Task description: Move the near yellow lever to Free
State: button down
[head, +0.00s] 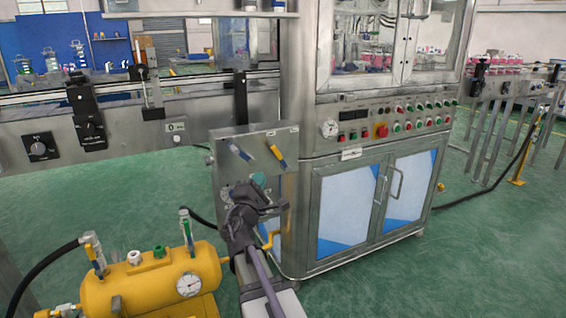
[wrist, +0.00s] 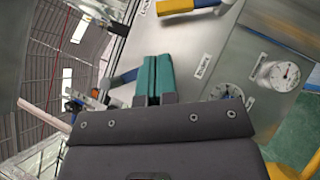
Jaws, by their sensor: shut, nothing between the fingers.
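A lever with a yellow grip (head: 278,153) sits on the upper right of a grey metal panel (head: 226,180) in the head view, its grip slanting down to the right. In the wrist view the yellow lever (wrist: 182,5) is at the top edge, partly cut off. My gripper (head: 259,179) is below the levers, close to the panel; its teal fingers (wrist: 152,76) are shut and empty, apart from the yellow lever. Small labels are by the levers, but I cannot read them. My gripper and wrist hide part of the lower panel.
A blue-gripped lever (head: 240,152) is left of the yellow one; it also shows in the wrist view (wrist: 124,78), left of my fingers. A yellow tank (head: 150,283) with a gauge and valves stands lower left. A steel cabinet (head: 345,205) stands right of the panel.

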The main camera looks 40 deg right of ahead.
aim_at(279, 158)
jog(key=p+x, duration=0.3)
jog(key=x, duration=0.6)
jog(key=shift+w+d+r, duration=0.15)
jog(key=shift+w+d, duration=0.05)
jog(key=shift+w, duration=0.05)
jog(key=shift+r+p, duration=0.1)
jog(key=shift+p, duration=0.35)
